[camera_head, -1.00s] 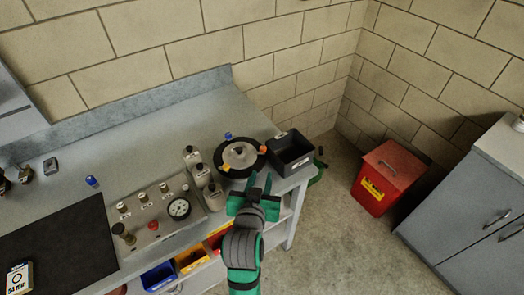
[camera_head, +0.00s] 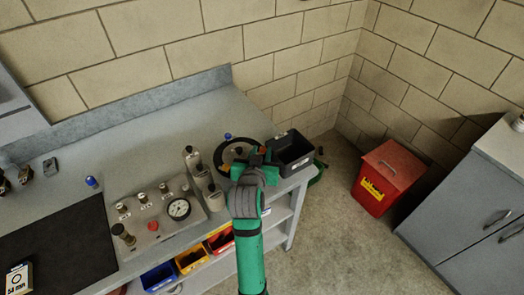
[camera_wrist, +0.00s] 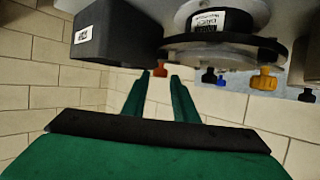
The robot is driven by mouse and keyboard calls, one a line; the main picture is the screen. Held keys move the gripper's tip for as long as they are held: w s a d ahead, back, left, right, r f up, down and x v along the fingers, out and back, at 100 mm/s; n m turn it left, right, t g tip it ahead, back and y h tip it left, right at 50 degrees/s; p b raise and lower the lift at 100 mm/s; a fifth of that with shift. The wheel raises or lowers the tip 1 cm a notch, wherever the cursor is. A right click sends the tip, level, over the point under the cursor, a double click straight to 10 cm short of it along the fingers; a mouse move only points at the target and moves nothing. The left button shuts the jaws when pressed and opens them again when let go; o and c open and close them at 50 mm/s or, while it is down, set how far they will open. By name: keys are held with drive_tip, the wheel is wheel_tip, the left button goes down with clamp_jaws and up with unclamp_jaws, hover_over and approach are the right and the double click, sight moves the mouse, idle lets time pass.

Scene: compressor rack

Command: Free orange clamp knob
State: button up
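The round black-rimmed disc (camera_head: 219,155) with a pale centre lies on the bench, partly hidden behind my gripper. In the wrist view the disc (camera_wrist: 225,50) is at the upper right, seen edge-on. The orange clamp knob (camera_wrist: 160,69) shows at its left, in line with the gap between my fingertips. My gripper (camera_wrist: 160,77) is open, one finger on each side of the orange knob in the picture. I cannot tell whether they touch it.
A black open box (camera_head: 291,152) stands close to the right of the disc and gripper. Grey bottles (camera_head: 203,172) and a gauge panel (camera_head: 155,210) are to the left. A red bin (camera_head: 386,177) stands on the floor.

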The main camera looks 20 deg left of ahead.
drive_tip(key=shift+w+f, duration=0.15)
drive_tip(key=shift+w, duration=0.4)
drive_tip(key=shift+a, duration=0.1)
clamp_jaws()
